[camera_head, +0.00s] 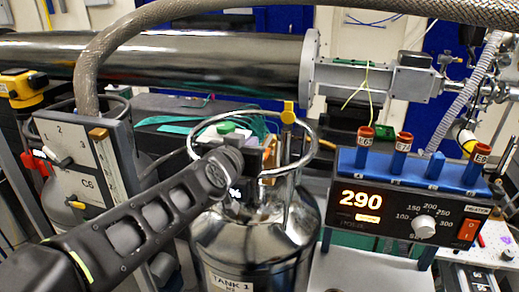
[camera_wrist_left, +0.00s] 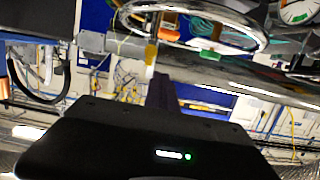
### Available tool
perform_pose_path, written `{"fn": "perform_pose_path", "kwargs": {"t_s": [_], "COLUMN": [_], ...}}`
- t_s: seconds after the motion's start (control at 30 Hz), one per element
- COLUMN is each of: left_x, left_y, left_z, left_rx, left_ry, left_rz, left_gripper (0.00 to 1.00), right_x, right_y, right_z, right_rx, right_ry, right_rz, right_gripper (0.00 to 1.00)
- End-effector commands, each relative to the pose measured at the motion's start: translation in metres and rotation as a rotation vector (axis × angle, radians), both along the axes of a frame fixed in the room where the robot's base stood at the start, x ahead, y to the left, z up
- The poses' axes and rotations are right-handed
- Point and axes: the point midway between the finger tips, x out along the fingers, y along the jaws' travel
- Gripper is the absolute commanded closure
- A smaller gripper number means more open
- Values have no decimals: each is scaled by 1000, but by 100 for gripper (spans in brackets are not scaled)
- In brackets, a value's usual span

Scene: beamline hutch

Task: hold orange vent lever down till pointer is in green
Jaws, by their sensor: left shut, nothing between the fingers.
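The steel tank (camera_head: 250,240) marked TANK 1 stands at the centre of the head view, with a ring handle (camera_head: 314,150) around its top. Orange vent lever parts (camera_head: 270,155) show inside the ring, partly hidden by my left gripper (camera_head: 250,162). An orange piece also shows in the left wrist view (camera_wrist_left: 168,34). My left gripper is shut and empty, at the tank top close beside the orange part; I cannot tell whether they touch. A white dial with green on it (camera_wrist_left: 297,12) is cut off in the wrist view; its pointer is too small to read. My right gripper is not in view.
A yellow-handled valve (camera_head: 288,112) rises at the ring's back. A heater box (camera_head: 400,205) reading 290, with a blue vial rack (camera_head: 425,168), stands to the right. A grey panel marked C6 (camera_head: 85,165) stands left. A large steel pipe (camera_head: 170,65) crosses behind.

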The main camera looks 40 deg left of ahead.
Motion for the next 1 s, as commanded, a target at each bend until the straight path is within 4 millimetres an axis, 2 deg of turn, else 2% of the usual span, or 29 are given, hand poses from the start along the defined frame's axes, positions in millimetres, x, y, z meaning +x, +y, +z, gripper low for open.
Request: {"fn": "perform_pose_path", "kwargs": {"t_s": [0.4,0.5,0.63,1.0], "left_x": [75,71,71,70], "left_y": [24,23,24,25], "left_z": [-21,-42,-54,-58], "left_rx": [-1,0,1,1], "left_ry": [4,1,1,-1], "left_rz": [-3,-2,-2,1], "left_gripper": [100,100,100,100], "right_x": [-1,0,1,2], "right_y": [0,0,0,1], "right_z": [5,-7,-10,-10], "right_rx": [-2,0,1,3], "right_ry": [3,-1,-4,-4], "right_rz": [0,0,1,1], "right_gripper": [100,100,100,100]}}
